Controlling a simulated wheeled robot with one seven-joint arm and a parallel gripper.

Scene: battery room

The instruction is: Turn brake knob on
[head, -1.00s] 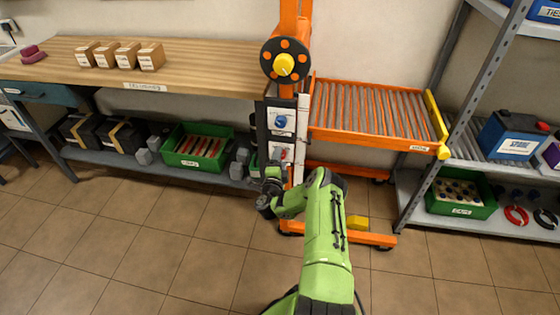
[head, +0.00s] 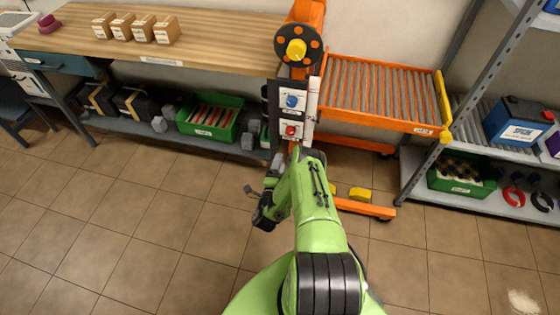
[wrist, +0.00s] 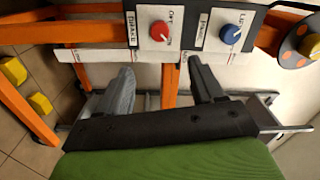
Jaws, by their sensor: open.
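The control panel (head: 292,112) on the orange lift stand carries a blue knob (head: 291,101) above a red knob (head: 290,130). In the wrist view the red knob (wrist: 160,31) and the blue knob (wrist: 231,38) sit side by side at the top. The label beside the red knob is small and turned; it seems to read brake. The red knob has a pale pointer mark, but its setting is hard to read. My gripper (wrist: 160,67) is open and empty. Its fingers point toward the panel and stop short of the red knob, touching neither knob.
A black hand wheel with a yellow hub (head: 297,49) stands above the panel. An orange roller tray (head: 385,90) extends to the right. A wooden workbench (head: 215,40) is at left, and a metal shelf (head: 412,180) at right.

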